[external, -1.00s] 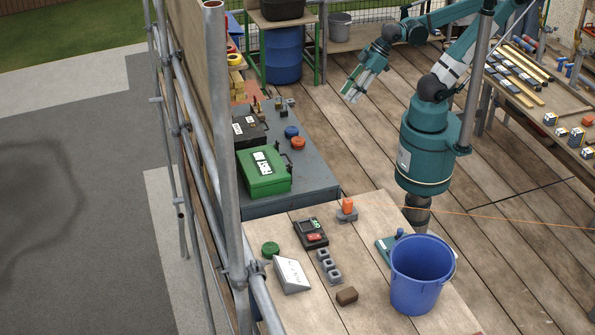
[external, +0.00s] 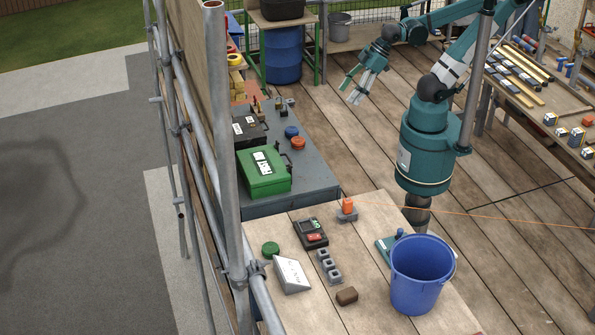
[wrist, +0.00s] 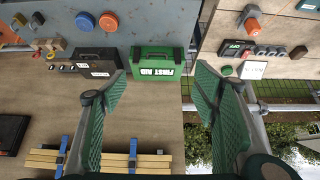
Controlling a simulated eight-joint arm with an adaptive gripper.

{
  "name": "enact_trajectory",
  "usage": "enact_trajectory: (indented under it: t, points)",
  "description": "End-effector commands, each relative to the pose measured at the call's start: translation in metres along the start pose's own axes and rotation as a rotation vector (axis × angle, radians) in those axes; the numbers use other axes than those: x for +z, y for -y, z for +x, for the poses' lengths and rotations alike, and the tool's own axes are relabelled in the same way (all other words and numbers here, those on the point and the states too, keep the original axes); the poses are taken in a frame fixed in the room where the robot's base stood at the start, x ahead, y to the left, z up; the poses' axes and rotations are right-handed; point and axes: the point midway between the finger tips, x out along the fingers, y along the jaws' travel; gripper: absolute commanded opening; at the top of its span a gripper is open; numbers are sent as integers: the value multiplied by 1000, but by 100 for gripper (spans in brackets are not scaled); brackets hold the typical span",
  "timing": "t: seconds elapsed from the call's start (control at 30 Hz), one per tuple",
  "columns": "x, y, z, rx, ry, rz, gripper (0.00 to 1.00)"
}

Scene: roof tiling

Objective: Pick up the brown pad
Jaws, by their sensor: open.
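The brown pad (external: 347,296) is a small dark brown block on the near wooden table, left of the blue bucket. It also shows at the upper right of the wrist view (wrist: 298,52). My gripper (external: 356,88) is at the top of the external view, far behind the pad and well apart from it. In the wrist view its two green fingers (wrist: 160,85) are spread wide with nothing between them.
On the near table stand a blue bucket (external: 420,275), a white wedge (external: 291,276), a grey block row (external: 328,266), a black device (external: 311,233) and a green knob (external: 270,249). A green first aid box (external: 263,172) is on the grey bench. Scaffold poles (external: 232,150) run along the left.

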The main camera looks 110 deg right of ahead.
Motion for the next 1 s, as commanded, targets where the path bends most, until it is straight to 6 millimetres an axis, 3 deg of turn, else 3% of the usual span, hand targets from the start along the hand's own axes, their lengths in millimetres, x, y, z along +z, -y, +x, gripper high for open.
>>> enact_trajectory:
  t: [0.37,1.0]
  points:
    - [-31,18,3,-25,30,-80,60]
    - [-125,95,32,-107,127,-350,60]
